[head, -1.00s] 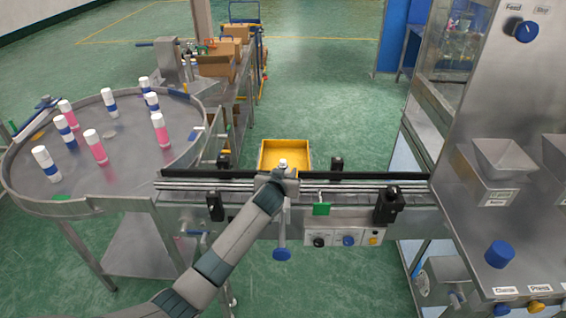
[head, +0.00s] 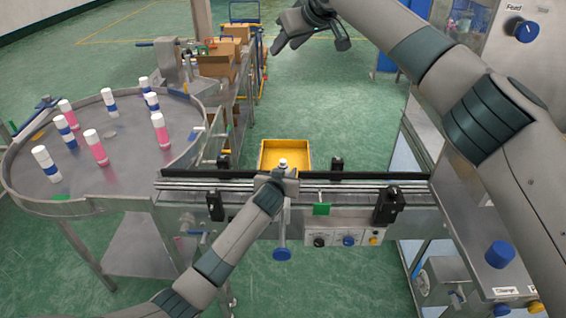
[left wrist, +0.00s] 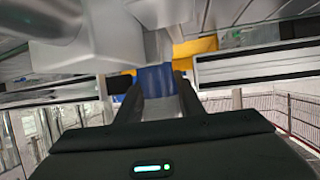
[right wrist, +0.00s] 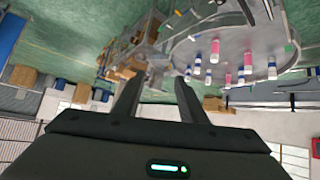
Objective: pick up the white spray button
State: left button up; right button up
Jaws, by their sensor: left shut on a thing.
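My left gripper (head: 281,176) is at the conveyor, shut on a can with a blue band (left wrist: 157,82). The can's pale top (head: 283,163) shows just above the gripper in the head view; the gripper hides most of the rest. My right gripper (head: 284,42) is high at the top middle of the head view, beyond the conveyor. The right wrist view shows its two fingers (right wrist: 157,88) apart with nothing between them. I cannot make out a separate white spray button in any view.
A yellow bin (head: 270,153) sits behind the conveyor (head: 345,190). A round table (head: 110,170) at the left holds several pink and blue-banded white-capped cans. Cardboard boxes (head: 217,64) stand at the back. A steel machine with a blue knob (head: 500,254) stands at the right, partly hidden by my right arm.

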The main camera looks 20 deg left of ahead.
jog(key=m+g+h, duration=0.2)
send_over(283, 160)
notch_tip(283, 160, down, 11)
jog(key=s+d+f+m+g+h, duration=0.1)
jog(key=s+d+f+m+h, duration=0.1)
jog(key=f, duration=0.6)
jog(key=shift+s+d+f+h, duration=0.25)
jog(key=shift+s+f+h, duration=0.2)
jog(key=shift+s, duration=0.7)
jog(key=x, duration=0.6)
jog(key=shift+f, duration=0.4)
jog(key=shift+w, duration=0.1)
jog(key=x, duration=0.3)
jog(key=shift+s+d+f, duration=0.1)
jog(key=shift+s+f, duration=0.15)
jog(key=shift+s, duration=0.05)
jog(key=shift+x, duration=0.95)
